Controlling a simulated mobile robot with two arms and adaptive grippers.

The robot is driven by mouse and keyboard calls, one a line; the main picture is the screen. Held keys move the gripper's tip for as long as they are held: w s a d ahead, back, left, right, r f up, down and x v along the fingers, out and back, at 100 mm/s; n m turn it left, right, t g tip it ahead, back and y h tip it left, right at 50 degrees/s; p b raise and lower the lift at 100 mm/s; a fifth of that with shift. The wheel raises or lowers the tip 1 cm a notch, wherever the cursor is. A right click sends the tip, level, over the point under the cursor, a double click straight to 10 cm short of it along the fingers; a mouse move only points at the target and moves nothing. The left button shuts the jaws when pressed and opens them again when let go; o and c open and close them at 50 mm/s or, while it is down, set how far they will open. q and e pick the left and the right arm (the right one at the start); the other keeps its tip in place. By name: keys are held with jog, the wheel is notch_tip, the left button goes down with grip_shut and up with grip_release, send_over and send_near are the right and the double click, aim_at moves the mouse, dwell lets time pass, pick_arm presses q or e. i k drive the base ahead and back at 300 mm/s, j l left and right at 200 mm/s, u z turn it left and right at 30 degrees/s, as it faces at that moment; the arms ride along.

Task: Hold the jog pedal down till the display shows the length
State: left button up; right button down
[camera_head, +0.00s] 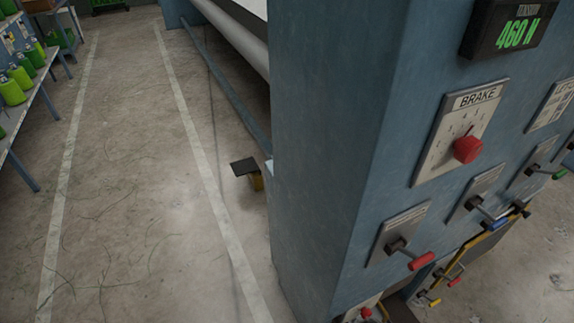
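The jog pedal (247,169), a dark flat plate on a yellow base, sits on the floor beside the blue machine cabinet (338,130), close to the white floor line. Nothing touches its visible part; the cabinet may hide some of its base. A black display (511,29) at the top right, partly cut off by the frame, reads TENSION, 460 N in green. No length readout can be made out. Neither of my grippers is in view.
A brake panel (462,130) with a red knob and levers with red, blue and green handles stick out from the cabinet face. A low blue rail (226,84) runs behind the pedal. A bench with green spools (14,90) stands left. The marked aisle is clear.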

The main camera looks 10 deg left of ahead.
aim_at(246, 166)
jog(key=z, duration=0.65)
jog(key=i+j, duration=0.25)
jog(key=j, duration=0.35)
jog(key=i+j, duration=0.3)
jog(key=j, duration=0.3)
jog(key=i+j, duration=0.25)
jog(key=j, duration=0.35)
jog(key=i+j, duration=0.3)
jog(key=j, duration=0.3)
jog(key=i+j, duration=0.25)
jog(key=j, duration=0.35)
jog(key=i+j, duration=0.3)
jog(key=j, duration=0.3)
jog(key=i+j, duration=0.25)
jog(key=j, duration=0.35)
jog(key=i+j, duration=0.3)
jog(key=j, duration=0.3)
